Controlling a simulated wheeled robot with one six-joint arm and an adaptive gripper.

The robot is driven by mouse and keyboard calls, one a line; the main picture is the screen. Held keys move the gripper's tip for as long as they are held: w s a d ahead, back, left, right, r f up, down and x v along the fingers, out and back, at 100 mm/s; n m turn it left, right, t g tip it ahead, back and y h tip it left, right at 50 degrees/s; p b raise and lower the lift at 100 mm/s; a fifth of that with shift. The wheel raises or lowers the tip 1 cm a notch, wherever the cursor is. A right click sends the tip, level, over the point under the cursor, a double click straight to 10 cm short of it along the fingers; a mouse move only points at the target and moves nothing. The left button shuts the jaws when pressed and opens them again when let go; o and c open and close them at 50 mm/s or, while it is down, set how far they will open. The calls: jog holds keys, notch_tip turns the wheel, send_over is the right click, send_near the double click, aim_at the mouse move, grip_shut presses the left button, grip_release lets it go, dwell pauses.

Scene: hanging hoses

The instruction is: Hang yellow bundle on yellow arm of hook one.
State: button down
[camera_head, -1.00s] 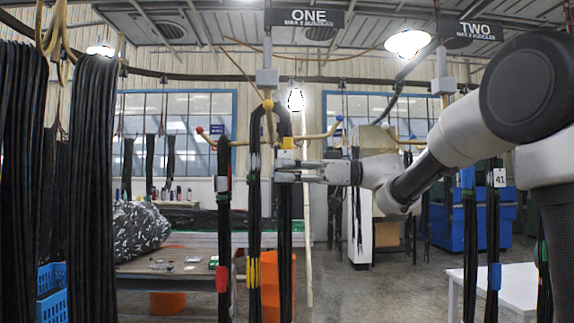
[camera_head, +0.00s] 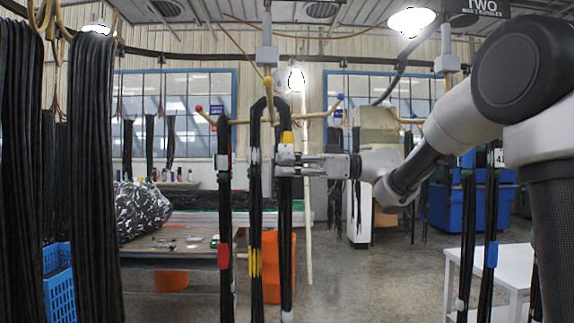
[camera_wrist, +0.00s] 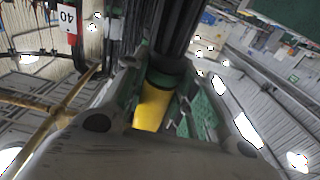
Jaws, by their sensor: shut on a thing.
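Hook one (camera_head: 267,55) hangs at centre; its sign is out of view. Its yellow-tipped arm (camera_head: 268,83) points towards the camera, between a red-tipped arm on the left and a blue-tipped one on the right. The yellow bundle (camera_head: 255,215), black hoses with yellow bands, hangs upright with its loop top just below the yellow tip. I cannot tell whether the loop touches the arm. My gripper (camera_head: 284,164) is shut on the bundle's right leg, just below its upper yellow band. The wrist view shows the yellow band (camera_wrist: 152,106) between the fingers.
A bundle with red bands (camera_head: 223,200) hangs from the red-tipped arm, close on the left. Hook two (camera_head: 447,62) holds bundles at right. A white table (camera_head: 505,265) stands at lower right, and large black bundles (camera_head: 92,170) hang at left.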

jog(key=shift+r, duration=0.1)
jog(key=c, duration=1.1)
grip_release()
jog(key=shift+o, duration=0.2)
